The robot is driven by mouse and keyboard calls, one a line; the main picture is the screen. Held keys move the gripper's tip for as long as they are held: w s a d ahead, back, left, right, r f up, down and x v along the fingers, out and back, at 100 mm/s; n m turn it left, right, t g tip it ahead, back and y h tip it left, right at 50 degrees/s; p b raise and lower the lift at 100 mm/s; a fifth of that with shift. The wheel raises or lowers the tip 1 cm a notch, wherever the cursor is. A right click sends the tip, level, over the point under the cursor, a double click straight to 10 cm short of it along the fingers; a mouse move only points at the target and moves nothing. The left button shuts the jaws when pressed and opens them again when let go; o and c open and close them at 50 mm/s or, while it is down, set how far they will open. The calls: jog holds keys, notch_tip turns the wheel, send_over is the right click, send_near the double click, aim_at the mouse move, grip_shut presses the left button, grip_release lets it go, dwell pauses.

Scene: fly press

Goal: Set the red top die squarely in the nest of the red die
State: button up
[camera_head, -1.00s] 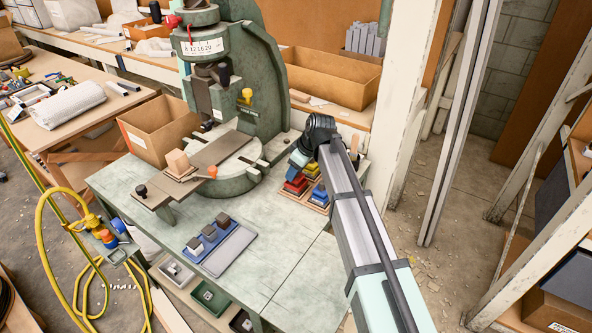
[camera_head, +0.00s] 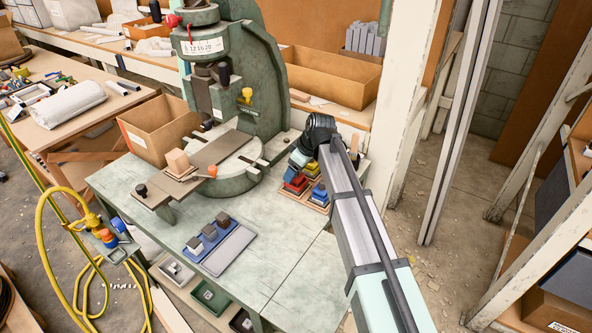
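In the head view, red die pieces (camera_head: 295,185) sit on a small wooden board at the right of the green bench, with a blue die (camera_head: 319,194) in front and yellow pieces behind. I cannot make out a separate red top die or its nest at this size. My gripper (camera_head: 299,160) is at the end of my arm, low above or beside the red pieces, pointing down and left. My wrist hides part of the board, and the fingertips are too small to show whether they are open or whether they touch or hold anything.
The green fly press (camera_head: 243,90) stands behind left, with a wooden block (camera_head: 177,161) on its slide plate. A cardboard box (camera_head: 158,128) stands left. The bench's front right (camera_head: 285,255) is clear.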

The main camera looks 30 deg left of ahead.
jog(key=v, duration=1.2)
jog(key=shift+d, duration=0.1)
jog(key=w+d+f+m+h, duration=0.1)
jog(key=w+d+f+m, duration=0.25)
jog(key=d+f, duration=0.8)
jog(key=w+d+f+m+h, duration=0.15)
jog(key=d+f+m, duration=0.5)
jog(key=d, duration=0.85)
jog(key=s+d+f+m+h, duration=0.1)
jog(key=s+d+f+m, duration=0.15)
jog(key=d+f, duration=0.5)
jog(key=s+d+f+m, duration=0.2)
jog(key=s+d+f, duration=0.2)
jog(key=d, duration=0.6)
jog(key=s+d+f+m+h, duration=0.1)
jog(key=s+d+f+m, duration=0.2)
jog(key=d+f, duration=0.45)
jog(key=s+d+f+g, duration=0.1)
jog(key=s+f+g, duration=0.1)
jog(key=s+f, duration=0.4)
jog(key=s+d+f+g, duration=0.1)
jog(key=s+f, duration=0.6)
jog(key=s, duration=0.8)
jog(key=s+d+f+g, duration=0.2)
jog(key=s+f+g, duration=0.1)
jog(key=s+f, duration=0.4)
jog(key=s, duration=0.3)
jog(key=shift+s+m+g, duration=0.2)
jog(key=shift+m+g, duration=0.15)
jog(key=shift+g, duration=0.05)
